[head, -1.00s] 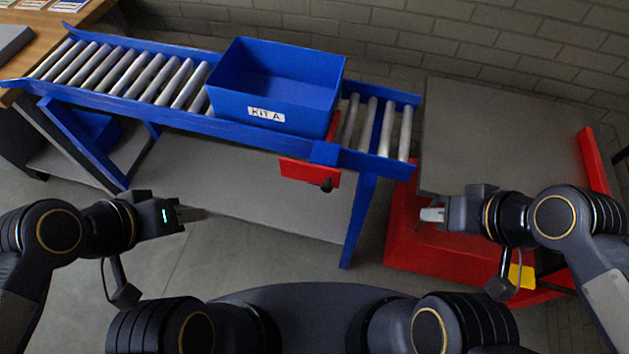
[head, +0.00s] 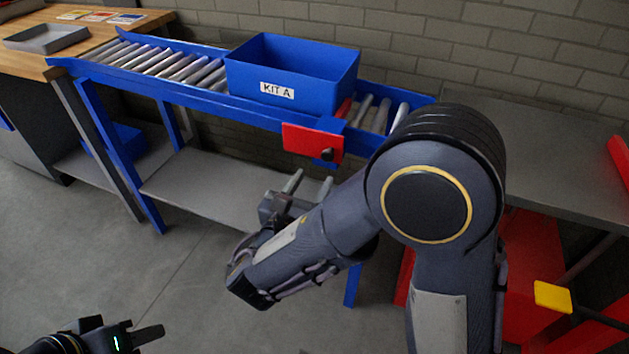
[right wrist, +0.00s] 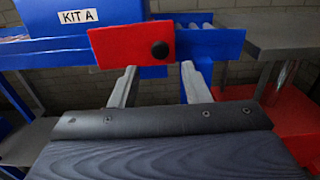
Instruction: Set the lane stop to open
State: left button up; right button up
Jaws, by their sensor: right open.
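The lane stop is a red plate (head: 312,143) with a black round knob (head: 327,155), on the front of the blue conveyor rail. A red piece also shows above the rail beside the blue KIT A bin (head: 290,78). In the right wrist view the red plate (right wrist: 131,44) and knob (right wrist: 160,50) are just beyond the fingers. My right gripper (head: 308,182) is open and empty, below and in front of the plate; its fingers also show in the right wrist view (right wrist: 158,84). My left gripper (head: 148,334) is at the bottom left, far from the stop; its jaw state is unclear.
The roller conveyor (head: 170,65) runs from the wooden bench (head: 75,35) to a grey table (head: 550,150) on the right. A red cart with a yellow block (head: 552,297) stands at lower right. A grey shelf (head: 200,190) lies under the conveyor.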

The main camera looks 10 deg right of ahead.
aim_at(327, 157)
jog(key=x, duration=0.7)
jog(key=shift+w+d, duration=0.25)
jog(key=shift+w, duration=0.05)
grip_shut()
